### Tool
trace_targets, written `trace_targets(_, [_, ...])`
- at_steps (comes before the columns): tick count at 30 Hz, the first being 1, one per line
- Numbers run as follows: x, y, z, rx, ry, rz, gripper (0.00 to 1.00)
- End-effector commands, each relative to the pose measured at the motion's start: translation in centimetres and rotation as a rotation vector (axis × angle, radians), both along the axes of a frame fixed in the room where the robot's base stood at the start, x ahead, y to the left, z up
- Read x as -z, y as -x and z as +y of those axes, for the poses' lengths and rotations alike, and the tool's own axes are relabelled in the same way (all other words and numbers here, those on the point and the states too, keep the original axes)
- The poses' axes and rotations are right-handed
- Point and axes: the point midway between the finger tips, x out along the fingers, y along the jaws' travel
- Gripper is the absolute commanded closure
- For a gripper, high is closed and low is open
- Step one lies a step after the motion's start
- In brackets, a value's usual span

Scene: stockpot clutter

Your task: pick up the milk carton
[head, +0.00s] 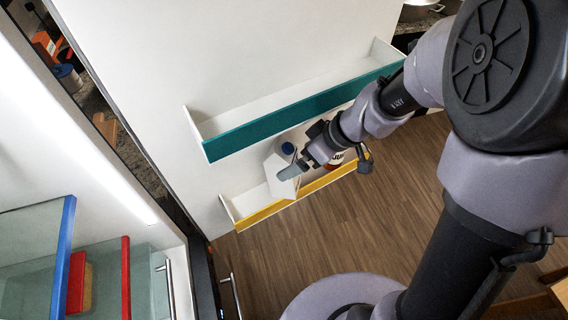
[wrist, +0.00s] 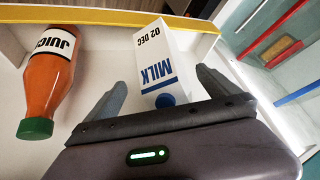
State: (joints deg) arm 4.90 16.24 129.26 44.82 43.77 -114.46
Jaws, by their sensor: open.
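The milk carton (head: 279,182) is white with a blue cap and stands in the lower door shelf with the yellow edge (head: 262,215). In the wrist view the carton (wrist: 163,52) shows blue MILK lettering and a blue cap near my palm. My gripper (wrist: 161,80) is open, with one finger on each side of the carton's cap end. I see gaps between the fingers and the carton, and no clear contact. In the head view my gripper (head: 291,170) partly covers the carton.
An orange juice bottle (wrist: 48,80) with a green cap stands in the same shelf, left of the carton in the wrist view. A teal-edged shelf (head: 290,112) is above. Glass shelves with blue (head: 65,250) and red (head: 125,275) edges are at left.

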Motion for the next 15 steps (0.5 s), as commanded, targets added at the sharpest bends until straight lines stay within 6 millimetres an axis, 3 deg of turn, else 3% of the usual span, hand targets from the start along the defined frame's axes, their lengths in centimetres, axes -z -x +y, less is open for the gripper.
trace_targets(2, [-0.2, -0.7, 1.8, -0.006, 0.000, 0.000, 0.00])
trace_targets(6, [2.2, -1.2, 2.9, -0.002, 0.000, 0.001, 0.00])
trace_targets(14, [2.5, -1.3, 3.2, -0.002, 0.001, 0.000, 0.00])
trace_targets(15, [2.5, -1.3, 3.1, -0.002, 0.001, 0.000, 0.08])
